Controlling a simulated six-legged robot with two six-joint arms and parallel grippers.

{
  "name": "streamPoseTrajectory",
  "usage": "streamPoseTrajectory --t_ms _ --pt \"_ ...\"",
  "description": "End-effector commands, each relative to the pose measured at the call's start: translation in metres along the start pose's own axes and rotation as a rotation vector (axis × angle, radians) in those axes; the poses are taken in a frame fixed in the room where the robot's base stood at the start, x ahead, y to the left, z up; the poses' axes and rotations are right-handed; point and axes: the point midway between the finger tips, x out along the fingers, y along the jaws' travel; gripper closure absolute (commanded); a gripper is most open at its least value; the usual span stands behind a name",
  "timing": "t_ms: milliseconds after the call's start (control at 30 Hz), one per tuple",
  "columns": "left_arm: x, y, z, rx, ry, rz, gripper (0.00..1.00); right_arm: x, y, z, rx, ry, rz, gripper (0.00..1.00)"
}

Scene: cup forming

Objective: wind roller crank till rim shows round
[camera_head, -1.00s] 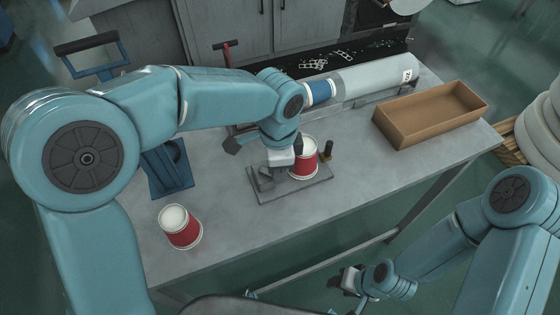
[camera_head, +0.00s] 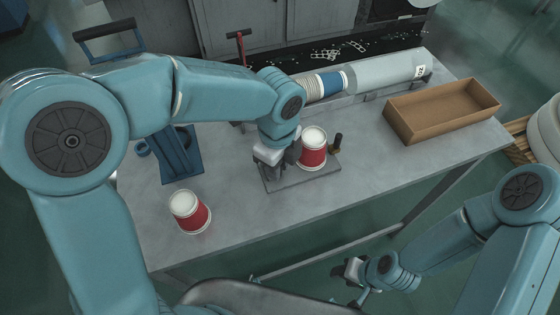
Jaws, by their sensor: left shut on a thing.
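A red paper cup with a white rim (camera_head: 313,150) stands upright on a grey metal base plate (camera_head: 300,180), the rolling fixture. A black upright knob (camera_head: 338,142) stands at the plate's right edge. My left gripper (camera_head: 270,158) is low over the plate, just left of the cup, shut on what appears to be the roller crank; the held part is mostly hidden by the jaws. A dark grey part (camera_head: 293,152) shows between gripper and cup. My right gripper (camera_head: 350,271) hangs off the table's front edge, away from the fixture; its jaws are too small to read.
A second red cup (camera_head: 189,211) stands at the front left of the table (camera_head: 250,215). A blue stand (camera_head: 178,155) is behind it. An open cardboard box (camera_head: 440,110) is at the right. A clear tube with nested cups (camera_head: 385,75) lies along the back.

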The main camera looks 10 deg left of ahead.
Motion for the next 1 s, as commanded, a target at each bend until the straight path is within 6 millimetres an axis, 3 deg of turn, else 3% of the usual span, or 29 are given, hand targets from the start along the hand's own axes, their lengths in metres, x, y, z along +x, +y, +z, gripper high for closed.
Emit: streamPoseTrajectory --t_ms 533,567,633,1000 --pt "-0.0011 0.0001 0.0015 0.025 -0.002 -0.003 1.00 -0.0007 -0.0002 0.0000 0.000 0.000 0.000 0.56" --pt "-0.0011 0.0001 0.0015 0.025 -0.002 -0.003 0.74 -0.0007 -0.0002 0.0000 0.000 0.000 0.000 0.56" --pt "-0.0010 0.0001 0.0014 0.025 -0.002 -0.003 0.52 -0.0007 -0.0002 0.0000 0.000 0.000 0.000 0.56" --pt "-0.0055 -0.0002 0.0010 0.024 -0.001 -0.004 0.52 -0.0002 -0.0001 0.0000 0.000 0.000 0.000 0.56"
